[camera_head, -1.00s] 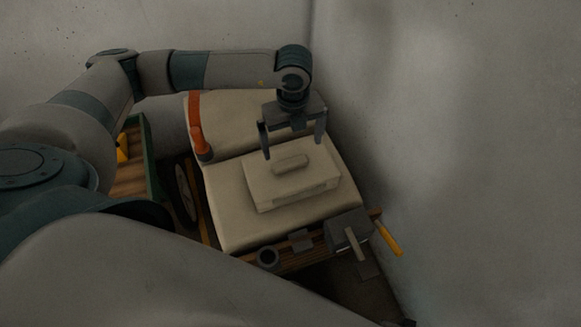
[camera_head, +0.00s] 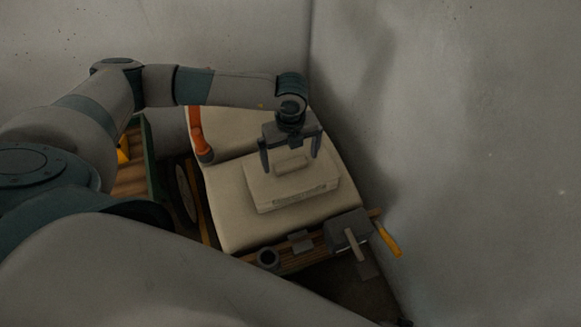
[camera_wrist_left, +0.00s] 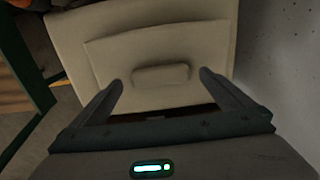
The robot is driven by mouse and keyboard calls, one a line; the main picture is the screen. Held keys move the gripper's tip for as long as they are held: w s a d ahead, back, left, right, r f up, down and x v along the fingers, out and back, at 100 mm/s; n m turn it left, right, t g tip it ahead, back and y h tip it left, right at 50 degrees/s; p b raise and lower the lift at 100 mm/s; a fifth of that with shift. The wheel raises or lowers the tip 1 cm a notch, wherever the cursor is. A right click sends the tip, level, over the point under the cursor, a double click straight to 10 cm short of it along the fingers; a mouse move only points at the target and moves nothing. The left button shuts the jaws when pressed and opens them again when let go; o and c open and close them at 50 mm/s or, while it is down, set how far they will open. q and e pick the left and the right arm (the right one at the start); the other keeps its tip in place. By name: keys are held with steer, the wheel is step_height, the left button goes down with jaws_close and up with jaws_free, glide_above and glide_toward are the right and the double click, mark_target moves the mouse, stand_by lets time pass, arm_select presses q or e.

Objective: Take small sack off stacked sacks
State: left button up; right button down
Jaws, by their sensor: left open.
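The small sack (camera_head: 293,189) is a pale, flat, box-like bag with a raised grip on its top (camera_head: 291,164). It lies on the larger cream stacked sacks (camera_head: 236,222). My left gripper (camera_head: 290,162) points down over the small sack, its two fingers open on either side of the raised grip. In the left wrist view the small sack (camera_wrist_left: 158,50) lies beyond the fingertips, with the raised grip (camera_wrist_left: 160,76) between the open left gripper's fingers (camera_wrist_left: 160,80). I cannot tell whether the fingers touch the sack. My right gripper is not in view.
An orange-handled tool (camera_head: 199,137) lies on the stacked sacks' left part. A grey block (camera_head: 347,229) and a yellow handle (camera_head: 387,239) are at the front right edge. A green-edged wooden crate (camera_head: 149,165) stands left. A grey wall (camera_head: 470,150) rises close on the right.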

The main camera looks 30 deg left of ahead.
arm_select(q)
steer(key=shift+f, duration=0.65)
steer(key=c, duration=1.8)
steer(key=shift+w+r, duration=0.1)
steer(key=shift+r, duration=0.05)
steer(key=c, duration=0.4)
steer(key=shift+r, duration=0.1)
